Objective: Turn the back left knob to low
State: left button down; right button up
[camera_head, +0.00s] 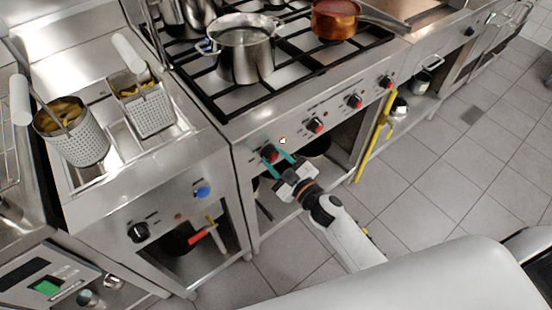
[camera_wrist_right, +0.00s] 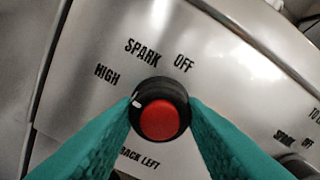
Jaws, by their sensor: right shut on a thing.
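The back left knob (camera_wrist_right: 160,118) is black with a red centre and sits on the stove's steel front panel. In the wrist view, "BACK LEFT" is printed below it, with "HIGH", "SPARK" and "OFF" around its upper side. Its white mark is at its left side, just below the direction of "HIGH". In the head view the knob (camera_head: 269,152) is the leftmost of the stove's row. My right gripper (camera_head: 275,157) is shut on it, with one teal finger against each side. The lower sides of the knob are partly covered by the fingers. My left gripper is out of view.
The stove (camera_head: 225,128) carries a steel pot (camera_head: 241,58) and a copper pan (camera_head: 335,20). More knobs (camera_head: 314,125) run along the panel to the right. A fryer with baskets (camera_head: 148,110) stands at left. A yellow pole (camera_head: 374,138) stands upright at right, beside open floor.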

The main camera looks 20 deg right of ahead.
jog(key=n+b, duration=0.1)
jog(key=n, duration=0.5)
jog(key=n+b, duration=0.1)
jog(key=n, duration=0.5)
jog(key=shift+n, duration=0.3)
jog(key=shift+f, duration=0.1)
dwell(0.3)
jog(key=o, duration=1)
jog(key=shift+s, duration=0.1)
jog(key=b+v, duration=0.2)
jog(key=v, duration=1)
